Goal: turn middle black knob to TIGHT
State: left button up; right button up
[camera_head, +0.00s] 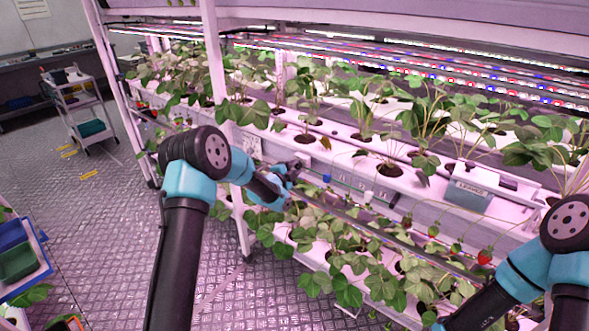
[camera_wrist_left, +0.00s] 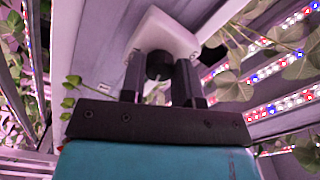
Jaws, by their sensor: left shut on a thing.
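My left gripper (camera_head: 289,168) is at the front face of the near rack, beside the white upright post. In the left wrist view, its two black fingers (camera_wrist_left: 160,80) are closed around a round black knob (camera_wrist_left: 159,64). The knob sits on a white block (camera_wrist_left: 168,32) fixed to the rack. No TIGHT marking can be read, so I cannot tell which way the knob is set. In the head view the knob is hidden by the gripper. My right arm is at the lower right, and its gripper is out of view.
Strawberry plants (camera_head: 345,265) fill the rack's tiers, with hanging red berries (camera_head: 485,257) to the right. A grey box (camera_head: 478,190) sits on the shelf. A white cart (camera_head: 80,108) stands at the far left. The floor (camera_head: 110,225) left of the rack is mostly clear.

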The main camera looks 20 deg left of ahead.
pick_arm(q)
jog(key=m, duration=0.6)
jog(key=shift+m, duration=0.3)
dwell(0.4)
jog(key=o, duration=0.9)
jog(key=v, duration=1.7)
jog(key=shift+s+r, duration=0.1)
jog(key=shift+s, duration=0.1)
